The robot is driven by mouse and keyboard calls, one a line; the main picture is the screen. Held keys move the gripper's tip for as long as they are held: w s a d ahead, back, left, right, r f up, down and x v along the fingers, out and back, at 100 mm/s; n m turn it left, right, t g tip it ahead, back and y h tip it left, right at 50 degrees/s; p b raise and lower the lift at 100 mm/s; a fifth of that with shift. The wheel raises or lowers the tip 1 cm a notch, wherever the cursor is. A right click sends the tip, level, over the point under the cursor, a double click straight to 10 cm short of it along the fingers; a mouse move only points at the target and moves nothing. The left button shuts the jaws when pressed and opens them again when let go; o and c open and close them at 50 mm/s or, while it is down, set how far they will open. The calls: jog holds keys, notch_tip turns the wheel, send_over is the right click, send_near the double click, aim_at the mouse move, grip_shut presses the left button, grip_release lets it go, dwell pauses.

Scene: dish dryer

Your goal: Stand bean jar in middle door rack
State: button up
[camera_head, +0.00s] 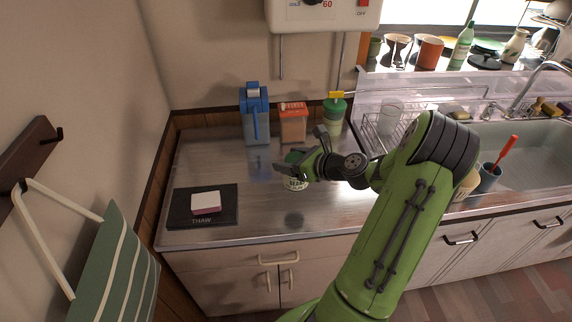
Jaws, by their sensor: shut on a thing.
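The bean jar (296,184) is a small pale container with dark lettering, seen above or on the steel counter in the middle. My gripper (297,170) is at the jar and shut on it; its fingers and wrist hide much of the jar's upper part. I cannot tell whether the jar's base touches the counter. No door rack shows in this view.
A black THAW tray (182,216) with a pink-and-white block (205,203) lies at the counter's left. A dish rack (378,140) and sink (520,150) are right.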

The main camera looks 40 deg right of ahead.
jog(key=shift+r, duration=0.5)
jog(key=a+f+n+g+y+p, duration=0.1)
jog(key=a+n+y, duration=0.3)
jog(key=a, duration=0.9)
jog(key=a+f+n+g+y+p, duration=0.2)
jog(key=a+f+n+g+y, duration=0.2)
jog(key=a, duration=0.9)
jog(key=shift+w+n+y, duration=0.4)
jog(key=shift+n+y, duration=0.2)
jog(key=shift+a, duration=0.1)
